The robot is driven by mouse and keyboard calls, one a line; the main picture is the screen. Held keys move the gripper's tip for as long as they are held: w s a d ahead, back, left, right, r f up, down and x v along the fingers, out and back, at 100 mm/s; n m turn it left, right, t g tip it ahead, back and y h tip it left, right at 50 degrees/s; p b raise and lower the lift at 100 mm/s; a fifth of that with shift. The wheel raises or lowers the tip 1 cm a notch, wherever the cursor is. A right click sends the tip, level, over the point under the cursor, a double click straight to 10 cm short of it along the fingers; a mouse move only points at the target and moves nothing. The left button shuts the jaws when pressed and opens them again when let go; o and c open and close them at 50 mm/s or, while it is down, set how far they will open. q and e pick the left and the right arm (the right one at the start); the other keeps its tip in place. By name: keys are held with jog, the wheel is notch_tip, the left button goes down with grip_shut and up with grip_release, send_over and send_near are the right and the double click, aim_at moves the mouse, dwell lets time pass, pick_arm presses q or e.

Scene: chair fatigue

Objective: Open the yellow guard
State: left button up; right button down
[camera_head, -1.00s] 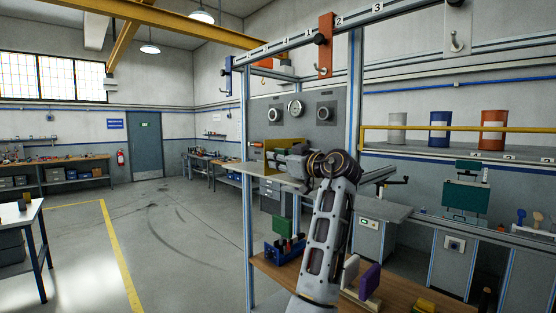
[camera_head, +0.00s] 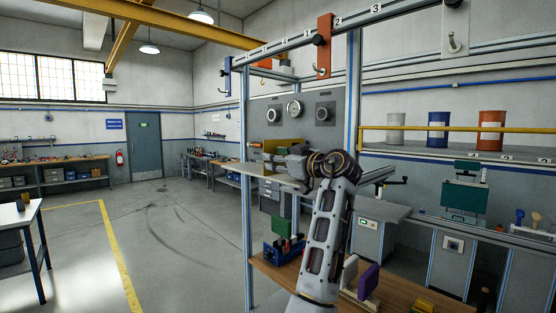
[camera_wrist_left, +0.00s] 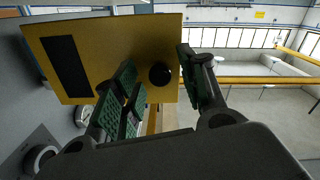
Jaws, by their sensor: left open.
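The yellow guard (camera_head: 290,143) is a flat plate standing on the grey bench beyond my left arm, partly hidden by my gripper. In the left wrist view the guard (camera_wrist_left: 125,36) fills the upper left, with a dark rectangular slot and a round black knob (camera_wrist_left: 160,74). My left gripper (camera_wrist_left: 157,88) is open; its green-padded fingers lie on either side of the knob in that view. Whether either finger touches the knob cannot be told. My right gripper is not in view.
A blue-railed frame post (camera_head: 247,200) stands left of my arm, and another post (camera_head: 354,90) stands behind it. A grey panel with a gauge (camera_head: 295,108) is behind the guard. A wooden table (camera_head: 400,295) with blocks is below. Open floor lies left.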

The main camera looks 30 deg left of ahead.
pick_arm(q)
jog(key=v, duration=1.2)
dwell(0.6)
